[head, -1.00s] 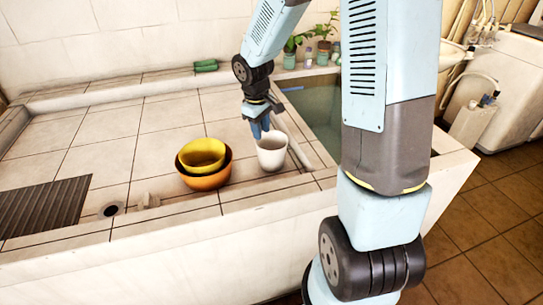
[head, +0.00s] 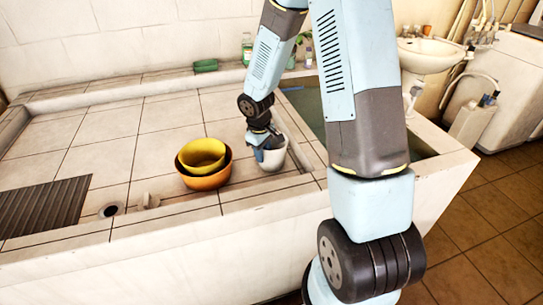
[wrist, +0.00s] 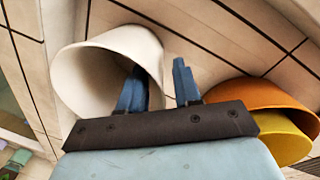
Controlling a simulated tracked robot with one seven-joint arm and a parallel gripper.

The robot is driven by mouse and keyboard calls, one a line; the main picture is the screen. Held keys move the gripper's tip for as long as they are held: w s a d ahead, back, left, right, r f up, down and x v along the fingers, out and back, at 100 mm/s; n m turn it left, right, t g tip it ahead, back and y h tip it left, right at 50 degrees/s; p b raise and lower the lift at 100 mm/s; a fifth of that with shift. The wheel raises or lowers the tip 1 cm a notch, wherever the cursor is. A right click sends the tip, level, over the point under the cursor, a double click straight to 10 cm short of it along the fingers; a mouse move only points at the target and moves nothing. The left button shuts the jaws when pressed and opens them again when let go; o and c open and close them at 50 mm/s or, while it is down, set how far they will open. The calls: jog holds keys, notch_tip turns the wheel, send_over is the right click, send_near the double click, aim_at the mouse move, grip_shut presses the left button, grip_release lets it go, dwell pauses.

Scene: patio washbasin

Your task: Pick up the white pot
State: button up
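The white pot (head: 273,160) stands upright on the tiled ledge, to the right of the stacked bowls. In the wrist view the pot (wrist: 75,75) shows its open mouth. My gripper (head: 262,153) is at the pot's rim. In the wrist view my gripper (wrist: 160,85) is open, with a gap between its two blue fingers. One finger is inside the pot's mouth and the other is outside, so the near wall lies between them. I cannot tell whether either finger touches the wall.
A yellow bowl (head: 203,152) sits in an orange bowl (head: 206,182) just left of the pot. A ribbed dark mat (head: 45,205) and a drain hole (head: 110,210) lie farther left. A water-filled basin (head: 305,105) is behind the pot to the right.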

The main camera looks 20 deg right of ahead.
jog(key=shift+f, duration=0.2)
jog(key=shift+c, duration=0.3)
grip_shut()
jog(key=shift+r, duration=0.1)
